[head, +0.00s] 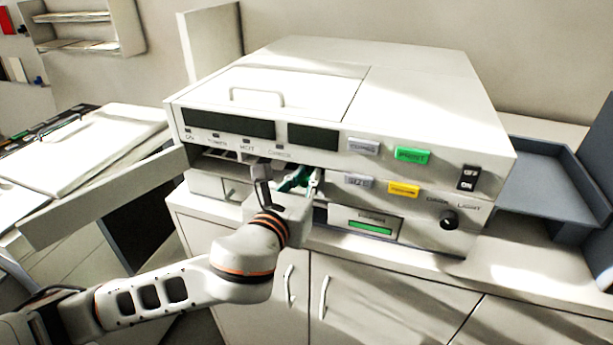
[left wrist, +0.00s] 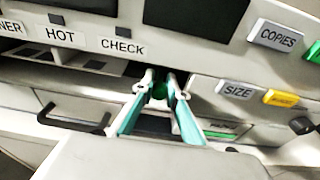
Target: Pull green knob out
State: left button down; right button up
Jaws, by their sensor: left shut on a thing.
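The copier (head: 400,110) is a large white machine with labelled buttons on its front. My left gripper (head: 290,182) reaches its front, below the dark displays. In the left wrist view my left gripper (left wrist: 161,85) has its two fingers shut on the green knob (left wrist: 160,93). Only a small dark green part of the knob shows between the fingertips; the rest is hidden. In the head view the fingers and wrist mostly cover the knob. My right gripper is in neither view.
A green PRINT button (head: 412,156), a yellow button (head: 403,189) and a black dial (head: 449,220) are to the right. An open panel (head: 105,195) juts out at left. A blue-grey tray (head: 550,185) lies at right. Cabinet doors (head: 380,305) stand below.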

pick_arm(q)
jog(key=c, duration=1.9)
grip_release()
jog(key=shift+a, duration=0.1)
